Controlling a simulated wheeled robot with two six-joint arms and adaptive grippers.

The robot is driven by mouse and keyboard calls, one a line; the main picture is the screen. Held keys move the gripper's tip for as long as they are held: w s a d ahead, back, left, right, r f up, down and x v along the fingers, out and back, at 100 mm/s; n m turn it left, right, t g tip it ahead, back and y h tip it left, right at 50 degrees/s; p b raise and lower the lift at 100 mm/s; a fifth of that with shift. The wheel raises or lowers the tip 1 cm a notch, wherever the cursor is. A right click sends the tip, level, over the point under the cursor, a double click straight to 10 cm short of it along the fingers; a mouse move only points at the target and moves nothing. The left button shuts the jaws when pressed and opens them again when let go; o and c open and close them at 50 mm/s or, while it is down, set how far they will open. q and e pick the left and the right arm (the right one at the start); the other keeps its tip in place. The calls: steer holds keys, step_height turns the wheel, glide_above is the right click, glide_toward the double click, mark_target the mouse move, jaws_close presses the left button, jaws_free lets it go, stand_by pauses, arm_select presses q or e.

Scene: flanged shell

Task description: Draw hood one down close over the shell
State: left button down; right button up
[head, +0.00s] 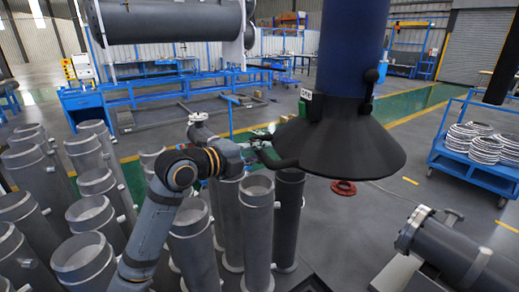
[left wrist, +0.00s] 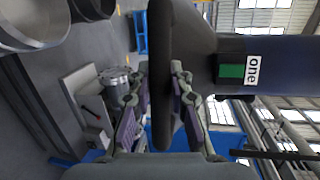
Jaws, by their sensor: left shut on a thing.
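Hood one is a wide black cone (head: 345,140) under a thick dark blue duct (head: 352,45), hanging right of centre in the head view. Its label "one" (left wrist: 252,70) shows in the left wrist view. My left gripper (head: 266,143) is at the hood's left side, shut on its black handle bar (left wrist: 159,75), with a finger on each side. The shell (head: 455,250) is a dark grey cylinder lying at the lower right, with a pale metal flange (head: 411,228) at its near end. The hood hangs above and left of that flange, clear of it. My right gripper is not in view.
Several upright grey pipes (head: 258,225) crowd the floor at left and below the hood. A red ring (head: 344,187) lies on the floor under the hood. A blue cart (head: 475,172) with coiled rings stands at right. Floor between hood and shell looks clear.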

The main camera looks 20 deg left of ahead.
arm_select(q)
steer(key=c, duration=1.2)
jaws_free()
steer(key=shift+r, duration=0.1)
steer(key=shift+r, duration=0.2)
step_height(320, 180, up, 10)
steer(key=shift+f, duration=0.15)
